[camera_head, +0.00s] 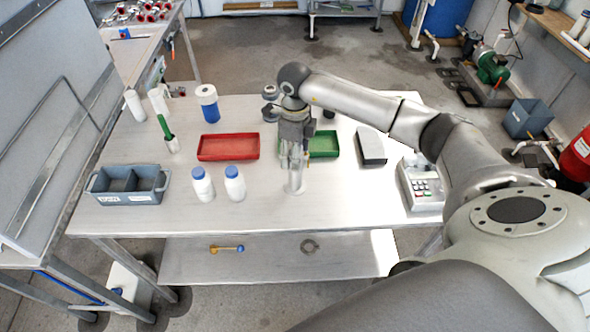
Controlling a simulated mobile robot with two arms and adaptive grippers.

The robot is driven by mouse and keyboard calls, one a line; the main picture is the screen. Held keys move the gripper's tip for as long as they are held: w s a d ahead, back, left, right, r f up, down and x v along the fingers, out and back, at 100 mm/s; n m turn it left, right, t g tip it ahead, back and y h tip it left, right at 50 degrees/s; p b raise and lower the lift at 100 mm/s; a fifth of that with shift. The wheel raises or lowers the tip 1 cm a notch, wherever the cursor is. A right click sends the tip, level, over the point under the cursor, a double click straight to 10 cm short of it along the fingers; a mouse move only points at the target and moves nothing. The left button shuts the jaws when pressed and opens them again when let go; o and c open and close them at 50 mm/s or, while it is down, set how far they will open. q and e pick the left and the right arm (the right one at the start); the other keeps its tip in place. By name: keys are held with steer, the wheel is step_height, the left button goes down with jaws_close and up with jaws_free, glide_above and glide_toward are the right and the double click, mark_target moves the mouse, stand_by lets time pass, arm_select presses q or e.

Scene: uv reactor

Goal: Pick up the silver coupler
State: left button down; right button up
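My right gripper (294,158) points straight down over the middle of the table, in front of the green tray. Its fingers are small and blend with the pale tabletop, so I cannot tell if they are open or shut. A small pale, silvery upright piece (295,186) shows right at the fingertips; it may be the silver coupler, but its shape is unclear and partly hidden by the gripper. My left gripper is not in view.
The front middle is clear.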

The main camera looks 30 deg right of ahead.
jaws_close()
steer(key=shift+r, duration=0.1)
